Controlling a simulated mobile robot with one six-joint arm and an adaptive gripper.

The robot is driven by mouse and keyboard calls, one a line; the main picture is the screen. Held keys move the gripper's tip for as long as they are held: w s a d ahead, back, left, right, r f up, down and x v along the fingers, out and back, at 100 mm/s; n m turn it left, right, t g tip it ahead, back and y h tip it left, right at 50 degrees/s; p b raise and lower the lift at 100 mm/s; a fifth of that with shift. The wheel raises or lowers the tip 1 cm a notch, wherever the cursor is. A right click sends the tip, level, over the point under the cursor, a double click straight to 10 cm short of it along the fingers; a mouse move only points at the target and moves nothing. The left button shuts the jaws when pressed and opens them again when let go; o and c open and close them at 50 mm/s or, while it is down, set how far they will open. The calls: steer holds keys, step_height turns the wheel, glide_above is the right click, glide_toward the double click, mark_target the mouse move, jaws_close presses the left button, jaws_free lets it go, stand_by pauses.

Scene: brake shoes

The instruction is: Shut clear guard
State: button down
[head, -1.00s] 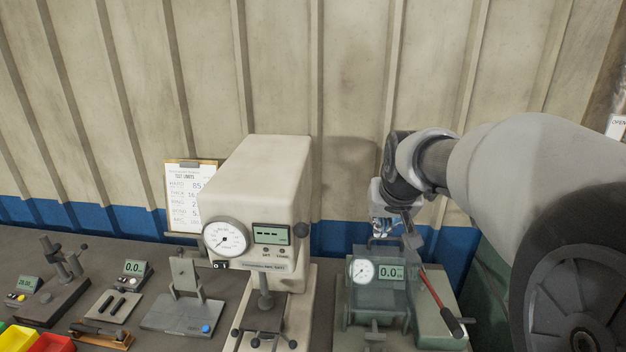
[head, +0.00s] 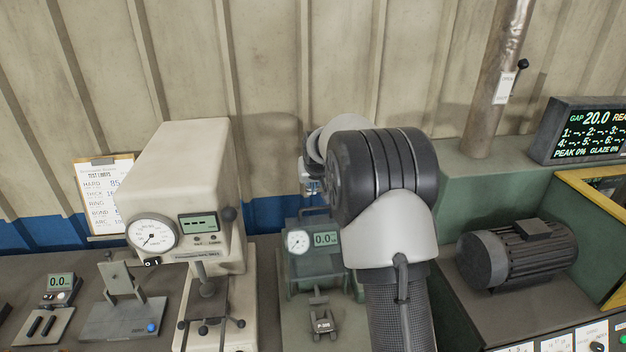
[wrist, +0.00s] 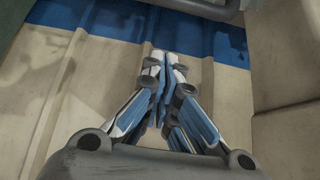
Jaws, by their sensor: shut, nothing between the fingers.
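The green press-like tester (head: 296,268), with a dial and a 0.0 display, stands right of the cream machine. A faint see-through panel shows around its front, but I cannot make out the clear guard's edges or how far it is open. A marked block sits low at the tester's front (head: 322,324). My gripper (head: 312,188) is above and behind the tester's top, partly hidden by my arm. In the wrist view its blue and white fingers (wrist: 163,62) are together and empty, with the wall beyond them.
The cream machine (head: 180,185) stands close on the left, with a knobbed lever. A motor (head: 518,252) and a readout screen (head: 588,132) are on the right. The ribbed wall (head: 270,70) is close behind. A grey bar (wrist: 190,12) crosses the wrist view's top.

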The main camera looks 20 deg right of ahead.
steer(key=s, duration=0.2)
steer(key=s+a+f, duration=0.1)
steer(key=shift+s, duration=0.2)
steer(key=shift+f, duration=0.15)
steer(key=shift+s+a, duration=0.1)
steer(key=shift+f+b, duration=0.1)
steer(key=shift+b, duration=0.4)
